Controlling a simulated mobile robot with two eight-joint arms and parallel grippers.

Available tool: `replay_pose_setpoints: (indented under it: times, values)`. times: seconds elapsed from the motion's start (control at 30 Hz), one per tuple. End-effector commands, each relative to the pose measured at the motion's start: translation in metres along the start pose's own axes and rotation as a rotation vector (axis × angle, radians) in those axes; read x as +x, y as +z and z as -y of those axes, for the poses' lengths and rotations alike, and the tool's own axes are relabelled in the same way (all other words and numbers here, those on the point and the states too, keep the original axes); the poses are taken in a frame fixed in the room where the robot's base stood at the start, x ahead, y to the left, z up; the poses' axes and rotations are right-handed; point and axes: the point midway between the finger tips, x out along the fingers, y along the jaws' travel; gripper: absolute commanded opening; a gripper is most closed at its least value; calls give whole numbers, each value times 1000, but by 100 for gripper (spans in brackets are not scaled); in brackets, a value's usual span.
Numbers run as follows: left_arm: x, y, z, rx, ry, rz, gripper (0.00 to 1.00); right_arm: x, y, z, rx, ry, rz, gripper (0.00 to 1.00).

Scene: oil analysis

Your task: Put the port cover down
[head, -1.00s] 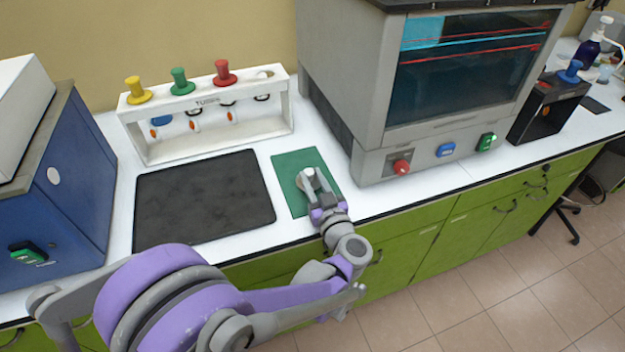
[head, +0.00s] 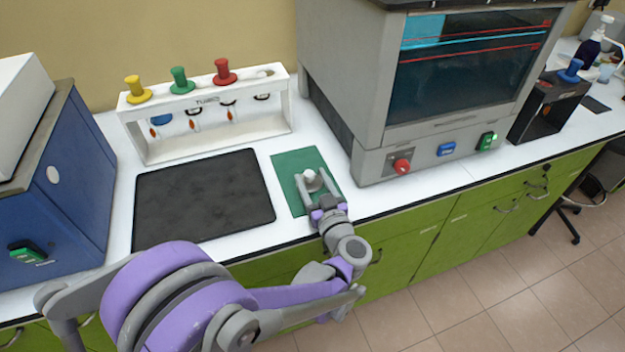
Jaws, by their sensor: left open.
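The port cover (head: 312,177), a small pale round knob-like piece, sits on the green mat (head: 290,162). My left gripper (head: 312,186) is open over the front part of the mat. Its two fingers stand on either side of the cover, apart from each other. Whether a finger still touches the cover is too small to tell. My right gripper is not in the picture.
A dark slab (head: 204,197) lies left of the mat. Behind it stands a white rack (head: 212,140) with yellow, green and red knobs. A grey oven-like machine (head: 350,100) stands close on the right, and a blue machine (head: 60,180) at far left.

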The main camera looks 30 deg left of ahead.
Motion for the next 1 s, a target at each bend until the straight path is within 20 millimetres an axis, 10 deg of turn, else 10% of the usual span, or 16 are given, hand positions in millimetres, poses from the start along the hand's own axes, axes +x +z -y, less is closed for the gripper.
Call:
replay_pose_setpoints:
  times: [0.73, 1.0]
  values:
    - [-118, -3, -1, -3, 9, -4, 63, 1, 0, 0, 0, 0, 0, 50]
    - [-113, -62, -50, -119, 392, -125, 63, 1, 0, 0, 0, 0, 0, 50]
